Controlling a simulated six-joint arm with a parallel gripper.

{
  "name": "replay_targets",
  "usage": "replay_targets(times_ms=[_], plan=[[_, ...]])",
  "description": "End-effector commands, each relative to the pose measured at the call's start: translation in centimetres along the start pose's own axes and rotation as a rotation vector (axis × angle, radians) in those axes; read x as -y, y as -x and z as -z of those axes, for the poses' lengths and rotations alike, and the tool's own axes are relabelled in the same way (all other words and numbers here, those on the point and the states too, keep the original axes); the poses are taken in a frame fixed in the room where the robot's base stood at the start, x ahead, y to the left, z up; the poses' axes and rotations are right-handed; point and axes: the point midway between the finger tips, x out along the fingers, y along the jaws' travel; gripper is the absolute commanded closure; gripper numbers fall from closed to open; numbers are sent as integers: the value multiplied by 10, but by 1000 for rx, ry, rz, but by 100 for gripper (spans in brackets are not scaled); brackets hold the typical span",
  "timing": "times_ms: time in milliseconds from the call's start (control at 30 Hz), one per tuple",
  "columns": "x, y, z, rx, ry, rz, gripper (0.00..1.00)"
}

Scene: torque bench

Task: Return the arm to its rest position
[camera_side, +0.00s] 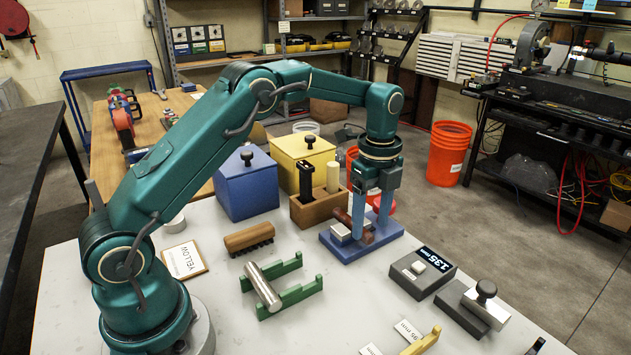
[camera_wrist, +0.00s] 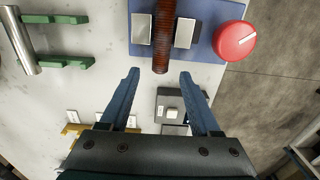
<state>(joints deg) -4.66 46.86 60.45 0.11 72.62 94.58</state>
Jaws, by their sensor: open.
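My gripper (camera_side: 371,212) reaches down over the blue fixture plate (camera_side: 345,252) at the right of the white bench. In the wrist view its two blue fingers (camera_wrist: 160,76) are spread apart with nothing held between them. A reddish-brown ribbed rod (camera_wrist: 162,30) lies on the blue plate (camera_wrist: 206,48) between two pale blocks, just beyond the fingertips. A red round knob (camera_wrist: 234,40) with a white mark sits at the plate's edge. In the side view the fingers partly hide the rod and knob. My arm is bent over the bench.
A blue lidded box (camera_side: 246,188), a yellow lidded box (camera_side: 300,155) and a wooden holder (camera_side: 316,210) stand behind. A steel cylinder (camera_side: 263,287) on green rails, a brown brush (camera_side: 249,238) and a grey display unit (camera_side: 423,272) lie nearby.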

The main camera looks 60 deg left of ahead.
Motion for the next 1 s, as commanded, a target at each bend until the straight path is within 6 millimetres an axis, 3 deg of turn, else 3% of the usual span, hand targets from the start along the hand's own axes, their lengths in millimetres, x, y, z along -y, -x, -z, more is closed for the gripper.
replay_targets(times_ms=[200, 533, 733, 1000], plan=[[0, 23, 0, 0, 0, 2, 37], [2, 33, 1, 1, -3, 20, 37], [-7, 87, 6, 9, -14, 131, 37], [-60, 148, 17, -11, 161, 273, 37]])
